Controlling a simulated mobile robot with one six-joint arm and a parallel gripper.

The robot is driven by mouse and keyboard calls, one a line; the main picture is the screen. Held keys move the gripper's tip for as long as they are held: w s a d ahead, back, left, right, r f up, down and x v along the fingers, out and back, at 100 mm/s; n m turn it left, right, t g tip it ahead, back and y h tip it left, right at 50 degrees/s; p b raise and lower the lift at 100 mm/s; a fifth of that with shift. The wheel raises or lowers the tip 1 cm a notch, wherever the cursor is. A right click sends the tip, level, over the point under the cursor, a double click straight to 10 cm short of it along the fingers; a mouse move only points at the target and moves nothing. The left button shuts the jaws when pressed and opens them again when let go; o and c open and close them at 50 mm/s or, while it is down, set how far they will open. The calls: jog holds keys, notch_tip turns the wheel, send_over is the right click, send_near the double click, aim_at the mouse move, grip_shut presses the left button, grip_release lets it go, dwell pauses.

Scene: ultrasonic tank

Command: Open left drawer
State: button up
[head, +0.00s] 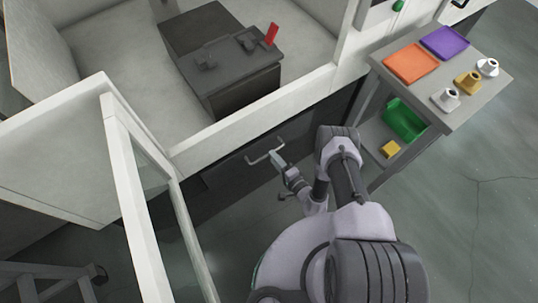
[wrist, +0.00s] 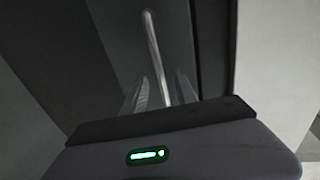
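A light metal bar handle (head: 265,151) stands out from a dark drawer front (head: 228,172) low on the cabinet, under the white tank wall. My gripper (head: 277,159) is at the right part of this handle. In the wrist view, the handle (wrist: 152,42) runs down between the two fingers of my gripper (wrist: 160,92). The fingers are apart, with a gap seen on both sides of the bar. The lower end of the bar is hidden behind the gripper body. The drawer front looks flush with the cabinet.
A white-framed glass door (head: 150,200) stands open left of my arm. A grey side table (head: 480,95) on the right holds orange and purple trays and small fittings, with a green bin (head: 404,119) below. Steps (head: 55,280) stand at lower left.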

jog(key=b+x, duration=0.1)
jog(key=x, duration=0.3)
jog(key=shift+a, duration=0.15)
grip_shut()
dwell(1.2)
